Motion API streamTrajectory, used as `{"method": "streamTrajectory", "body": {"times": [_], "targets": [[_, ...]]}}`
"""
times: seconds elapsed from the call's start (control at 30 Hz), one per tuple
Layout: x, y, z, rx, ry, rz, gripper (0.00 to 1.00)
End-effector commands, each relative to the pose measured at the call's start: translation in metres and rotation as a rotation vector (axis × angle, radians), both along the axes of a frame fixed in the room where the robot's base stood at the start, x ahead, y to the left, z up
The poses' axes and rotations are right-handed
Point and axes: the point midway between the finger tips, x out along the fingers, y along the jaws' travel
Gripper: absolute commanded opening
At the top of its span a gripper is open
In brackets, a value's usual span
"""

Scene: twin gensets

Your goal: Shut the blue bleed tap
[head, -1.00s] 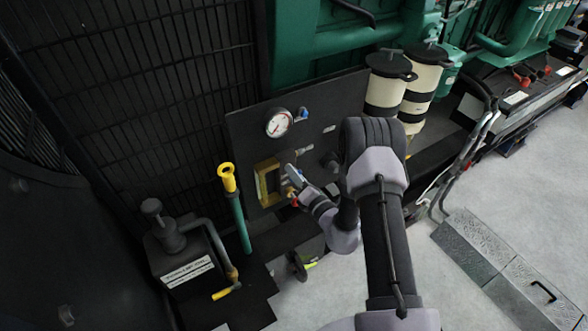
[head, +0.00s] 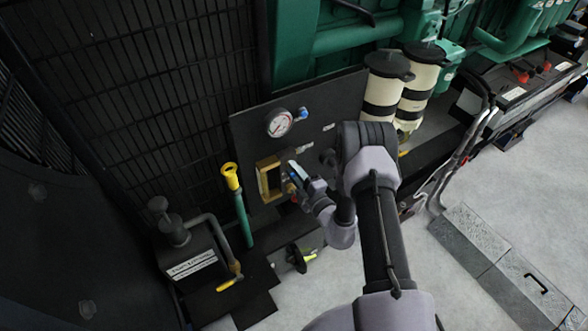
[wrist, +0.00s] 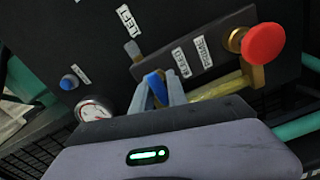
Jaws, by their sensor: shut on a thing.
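The blue bleed tap (wrist: 156,86) shows in the wrist view as a short blue handle beside the BLEED label (wrist: 181,63). My gripper (wrist: 158,93) is shut on it, with one grey finger on each side. In the head view my gripper (head: 293,178) is at the dark panel, just right of a yellow-brass frame. The fingers and wrist hide most of the tap there. The tap's lower part and pipe are hidden in the wrist view.
A red knob (wrist: 263,43) on a brass body sits near the PRIME label (wrist: 203,50). A pressure gauge (head: 279,123) and another small blue knob (head: 303,114) are above my gripper. Cream filter canisters (head: 385,88) stand right; a yellow-topped green pipe (head: 231,177) stands left.

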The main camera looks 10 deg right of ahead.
Motion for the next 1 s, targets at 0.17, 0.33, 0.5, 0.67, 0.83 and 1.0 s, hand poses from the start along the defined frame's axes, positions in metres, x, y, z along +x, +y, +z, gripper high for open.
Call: {"method": "streamTrajectory", "body": {"times": [0.17,0.33,0.5,0.67,0.83,1.0], "targets": [[-0.0005,-0.0005,-0.0002,0.095,0.032,-0.002,0.00],[-0.0003,-0.0007,-0.0003,0.154,0.051,-0.002,0.00],[-0.0003,-0.0007,-0.0006,0.185,0.061,-0.002,0.00],[-0.0002,-0.0007,-0.0005,0.195,0.064,-0.002,0.00],[-0.0002,-0.0007,-0.0005,0.195,0.063,-0.002,0.00],[-0.0002,-0.0007,-0.0004,0.194,0.063,-0.002,0.30]]}}
